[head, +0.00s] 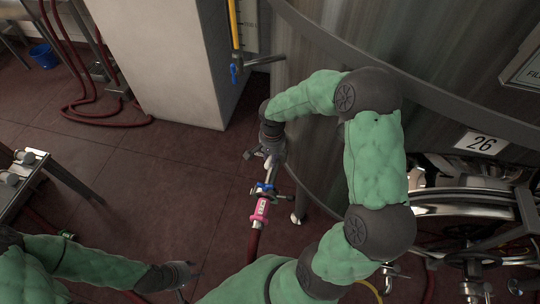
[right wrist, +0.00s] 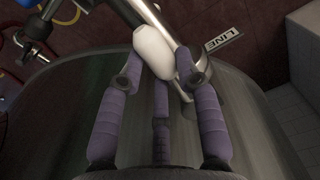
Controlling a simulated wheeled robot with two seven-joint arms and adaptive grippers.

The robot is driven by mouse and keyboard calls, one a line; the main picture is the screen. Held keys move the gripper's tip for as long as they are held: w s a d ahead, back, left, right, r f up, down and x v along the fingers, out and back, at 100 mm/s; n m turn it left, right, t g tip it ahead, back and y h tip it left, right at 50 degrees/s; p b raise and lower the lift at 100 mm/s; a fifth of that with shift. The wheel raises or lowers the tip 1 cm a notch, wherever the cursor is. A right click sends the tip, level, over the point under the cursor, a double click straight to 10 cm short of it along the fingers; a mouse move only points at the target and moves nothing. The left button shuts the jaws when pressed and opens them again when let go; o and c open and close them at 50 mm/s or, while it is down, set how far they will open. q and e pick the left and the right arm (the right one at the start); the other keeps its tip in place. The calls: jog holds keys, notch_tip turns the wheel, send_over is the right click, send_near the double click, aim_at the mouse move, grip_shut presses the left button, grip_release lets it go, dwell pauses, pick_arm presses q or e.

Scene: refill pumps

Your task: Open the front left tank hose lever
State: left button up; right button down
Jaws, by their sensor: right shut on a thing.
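My right gripper (head: 266,160) is low beside the big metal tank (head: 310,160), just above a valve with a blue part (head: 262,188). In the right wrist view its purple fingers (right wrist: 160,65) are closed around a white rounded knob (right wrist: 153,48) beside a metal pipe (right wrist: 150,20). I cannot tell whether this knob is the lever's end. A pink coupling (head: 259,210) joins the valve to a red hose (head: 254,243). My left gripper (head: 187,277) is low at the front left, away from the valve; its fingers are too small to read.
A tank with a "26" plate (head: 482,143) and round hatch stands at the right. A blue-handled tap (head: 235,72) hangs by the pale pillar (head: 160,60). A LINE label (right wrist: 223,41) shows in the wrist view. Red floor (head: 150,180) is free at the left middle.

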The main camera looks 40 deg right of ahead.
jog(key=shift+s+f, duration=0.2)
jog(key=shift+s, duration=0.1)
jog(key=c, duration=0.8)
grip_release()
jog(key=shift+d, duration=0.1)
jog(key=shift+c, duration=0.2)
jog(key=shift+w+r, duration=0.1)
jog(key=shift+r, duration=0.2)
notch_tip(320, 180, up, 12)
jog(key=shift+f, duration=0.2)
